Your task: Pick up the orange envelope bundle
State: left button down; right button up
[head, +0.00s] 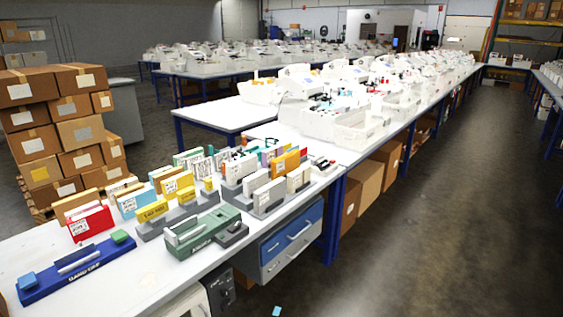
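An upright orange bundle (285,163) stands at the back right of a crowded group of holders on the near white table. It looks like the orange envelope bundle. A small pale label shows on its front, and grey-white bundles in front hide part of its lower edge. Neither of my grippers shows in the head view, and nothing is seen touching the orange bundle.
A grey rack (268,206) with pale bundles stands in front of it. A green device (205,235), yellow bundle (152,211), red holder (92,224) and blue tray (76,270) crowd the white table (150,280). Stacked cartons (75,134) stand at left; the right-hand aisle is clear.

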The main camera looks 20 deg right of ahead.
aim_at(284, 164)
jog(key=i+l+u, duration=0.1)
jog(key=l, duration=0.25)
jog(key=i+l, duration=0.3)
jog(key=i+l+u, duration=0.15)
jog(key=l, duration=0.2)
jog(key=i+l, duration=0.25)
jog(key=i+l+u, duration=0.15)
jog(key=l, duration=0.35)
jog(key=i+l, duration=0.15)
jog(key=l, duration=0.2)
jog(key=i+l+u, duration=0.15)
jog(key=l, duration=0.25)
